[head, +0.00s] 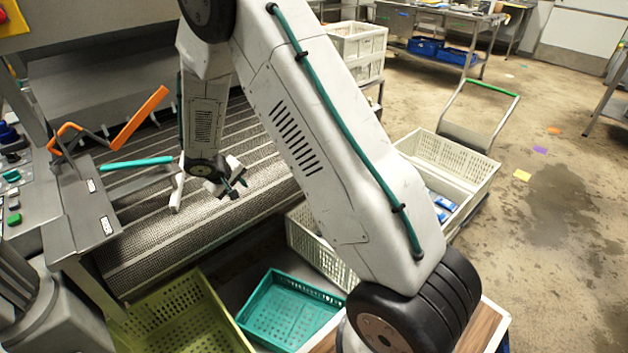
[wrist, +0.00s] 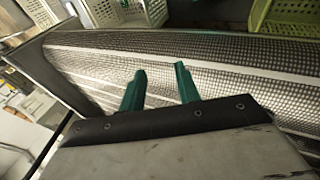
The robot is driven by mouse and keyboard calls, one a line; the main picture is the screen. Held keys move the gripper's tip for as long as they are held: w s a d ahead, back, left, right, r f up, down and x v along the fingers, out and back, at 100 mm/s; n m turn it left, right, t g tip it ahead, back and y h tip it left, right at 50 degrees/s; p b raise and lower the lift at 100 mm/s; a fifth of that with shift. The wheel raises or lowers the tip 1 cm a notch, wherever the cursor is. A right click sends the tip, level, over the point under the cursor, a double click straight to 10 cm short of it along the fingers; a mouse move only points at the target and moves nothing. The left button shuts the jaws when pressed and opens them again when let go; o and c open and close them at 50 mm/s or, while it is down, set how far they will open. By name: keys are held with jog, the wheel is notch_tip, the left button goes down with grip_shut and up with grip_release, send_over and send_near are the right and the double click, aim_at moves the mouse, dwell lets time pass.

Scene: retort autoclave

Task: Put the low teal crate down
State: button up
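The low teal crate (head: 288,310) sits at the bottom middle of the head view, between a yellow-green crate and a cream crate. It looks empty, with a perforated floor. Part of its right side is hidden behind my arm. My gripper (head: 232,186) is above the striped mesh conveyor, up and to the left of the teal crate and apart from it. In the wrist view its two teal fingers (wrist: 160,84) stand apart with nothing between them, over the mesh belt.
The yellow-green crate (head: 182,315) is left of the teal crate. A cream crate (head: 318,250) is behind it, partly hidden by my arm. Another cream crate (head: 468,168) holds blue-and-white packs. Orange and teal handles (head: 138,118) stick out left of my gripper. The floor at right is open.

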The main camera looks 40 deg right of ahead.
jog(key=s+d+r+m+g, duration=0.1)
jog(key=s+r, duration=0.8)
jog(key=r, duration=0.3)
jog(key=s+r+m, duration=0.1)
jog(key=s+r, duration=0.7)
jog(key=r, duration=0.4)
jog(key=s+a+r+y, duration=0.2)
jog(key=s+a+r, duration=0.1)
jog(key=s, duration=0.8)
jog(key=s+a+r+y, duration=0.3)
jog(key=s, duration=0.8)
jog(key=shift+s+a+n, duration=0.2)
jog(key=shift+s+n, duration=0.2)
